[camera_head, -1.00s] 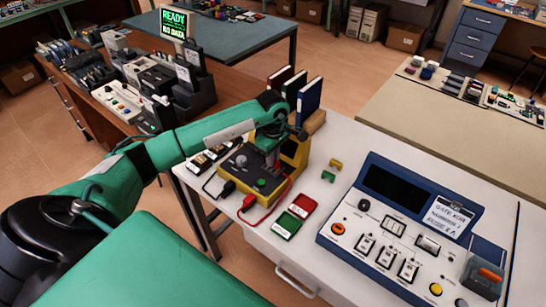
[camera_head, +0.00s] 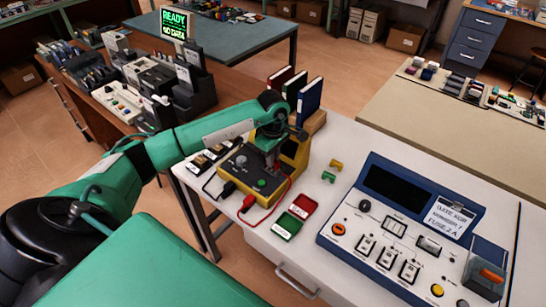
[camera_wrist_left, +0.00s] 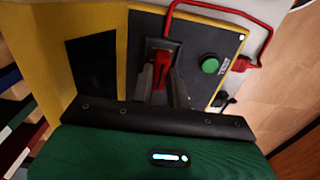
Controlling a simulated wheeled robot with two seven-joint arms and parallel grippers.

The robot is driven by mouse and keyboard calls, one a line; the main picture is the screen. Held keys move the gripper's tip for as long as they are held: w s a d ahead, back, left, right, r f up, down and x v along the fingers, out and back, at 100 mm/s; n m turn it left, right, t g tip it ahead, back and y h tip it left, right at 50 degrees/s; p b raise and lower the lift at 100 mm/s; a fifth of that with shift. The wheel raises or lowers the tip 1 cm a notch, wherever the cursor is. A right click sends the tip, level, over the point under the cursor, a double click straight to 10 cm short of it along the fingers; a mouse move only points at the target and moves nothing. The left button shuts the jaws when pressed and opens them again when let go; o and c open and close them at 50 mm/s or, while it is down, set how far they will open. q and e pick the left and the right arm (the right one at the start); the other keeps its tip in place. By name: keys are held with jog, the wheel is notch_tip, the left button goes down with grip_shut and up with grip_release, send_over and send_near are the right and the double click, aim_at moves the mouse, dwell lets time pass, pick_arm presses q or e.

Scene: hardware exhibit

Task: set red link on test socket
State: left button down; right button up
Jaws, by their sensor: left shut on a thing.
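A yellow tester (camera_head: 291,151) with a dark sloping panel stands on the white bench, left of its middle. In the left wrist view its panel (camera_wrist_left: 200,45) carries a green button (camera_wrist_left: 210,65) and a dark socket (camera_wrist_left: 160,44). My left gripper (camera_head: 270,160) reaches down over the panel; it also shows in the left wrist view (camera_wrist_left: 163,77). Its fingers are shut on a small red link (camera_wrist_left: 162,66), which is at the dark socket. The fingers partly hide the link, and I cannot tell how deep it sits. My right gripper is not in view.
Red (camera_head: 303,205) and green (camera_head: 288,225) trays lie in front of the tester. Small yellow (camera_head: 336,164) and green (camera_head: 328,177) pieces lie right of it. A blue console (camera_head: 400,235) fills the right. Books (camera_head: 308,100) stand behind; a red cable (camera_head: 268,207) loops in front.

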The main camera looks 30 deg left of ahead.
pick_arm(q)
jog(key=shift+f+b, duration=0.5)
jog(key=shift+f, duration=0.1)
jog(key=c, duration=1.6)
grip_release()
jog(key=shift+c, duration=0.2)
jog(key=shift+r, duration=0.1)
notch_tip(320, 180, up, 11)
jog(key=p, duration=0.5)
